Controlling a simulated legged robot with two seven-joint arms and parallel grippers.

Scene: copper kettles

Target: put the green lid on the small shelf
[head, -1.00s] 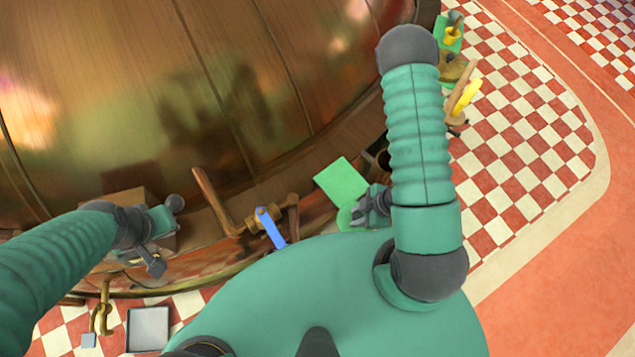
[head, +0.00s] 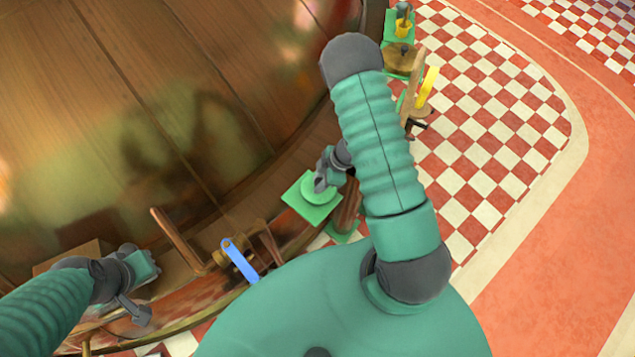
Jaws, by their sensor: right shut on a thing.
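The green lid (head: 320,193) is a round green disc. It is over the small square green shelf (head: 296,196) beside the big copper kettle, and the shelf's corners show around it. I cannot tell whether the lid touches the shelf. My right gripper (head: 321,184) is shut on the lid from above, partly hidden behind my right arm. My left gripper (head: 138,312) is at the lower left near the kettle's base, away from the lid; its jaw state is unclear.
The copper kettle (head: 110,120) fills the left and back. A blue-handled valve (head: 240,262) and brown pipes (head: 178,240) stand left of the shelf. A brown cylinder (head: 346,208) is right of it. A yellow-handled fitting (head: 427,87) stands farther back. The checkered floor at right is clear.

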